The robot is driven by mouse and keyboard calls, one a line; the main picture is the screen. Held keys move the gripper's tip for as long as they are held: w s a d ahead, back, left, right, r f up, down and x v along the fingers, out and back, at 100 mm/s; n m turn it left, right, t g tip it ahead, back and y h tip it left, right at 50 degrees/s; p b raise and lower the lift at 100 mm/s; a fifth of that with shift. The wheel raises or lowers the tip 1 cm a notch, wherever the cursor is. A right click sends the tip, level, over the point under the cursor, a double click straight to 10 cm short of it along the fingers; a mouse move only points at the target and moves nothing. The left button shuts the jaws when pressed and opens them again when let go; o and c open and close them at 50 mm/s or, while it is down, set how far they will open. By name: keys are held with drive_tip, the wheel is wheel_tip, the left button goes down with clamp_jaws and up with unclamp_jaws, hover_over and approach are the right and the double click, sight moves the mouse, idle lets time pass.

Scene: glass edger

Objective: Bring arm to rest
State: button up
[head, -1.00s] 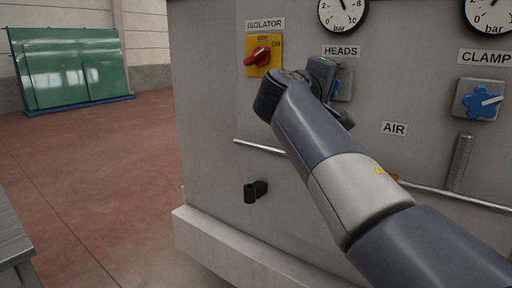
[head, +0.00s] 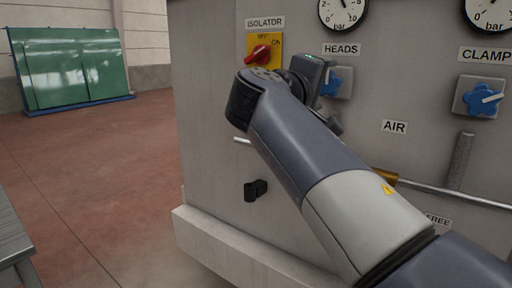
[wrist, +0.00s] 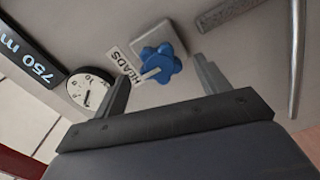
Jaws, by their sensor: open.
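My arm reaches up in front of the grey machine panel in the head view. My gripper shows in the wrist view (wrist: 163,88) with its two fingers wide apart and nothing between them. The blue HEADS knob (wrist: 160,63) appears beyond the fingers there, apart from them as far as I can see. In the head view the HEADS knob (head: 329,82) is partly hidden behind my wrist. The gripper fingers are hard to make out in the head view.
The panel carries a red isolator switch (head: 259,54), a blue CLAMP knob (head: 482,99), gauges and a horizontal rail (head: 450,194). A black bracket (head: 255,190) sticks out low. Green glass sheets (head: 70,68) stand at the far left. The red floor between is clear.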

drive_tip(key=x, duration=0.6)
drive_tip(key=shift+w+d, duration=0.25)
drive_tip(key=shift+w, duration=0.05)
drive_tip(key=shift+r+n+p, duration=0.25)
drive_tip(key=shift+n+p, duration=0.25)
drive_tip(key=shift+p, duration=0.4)
drive_tip(key=shift+s+a+n+p, duration=0.1)
drive_tip(key=shift+s+n+p, duration=0.05)
drive_tip(key=shift+n+p, duration=0.85)
drive_tip(key=n+p, duration=0.3)
drive_tip(key=shift+n, duration=0.4)
drive_tip(key=n+p, duration=1.1)
drive_tip(key=p, duration=0.1)
drive_tip(key=shift+f+n+p, duration=0.1)
drive_tip(key=shift+n+p, duration=1)
drive_tip(key=shift+p, duration=0.15)
drive_tip(key=shift+f+n+p, duration=0.15)
drive_tip(key=shift+n+p, duration=0.55)
drive_tip(key=shift+f, duration=0.1)
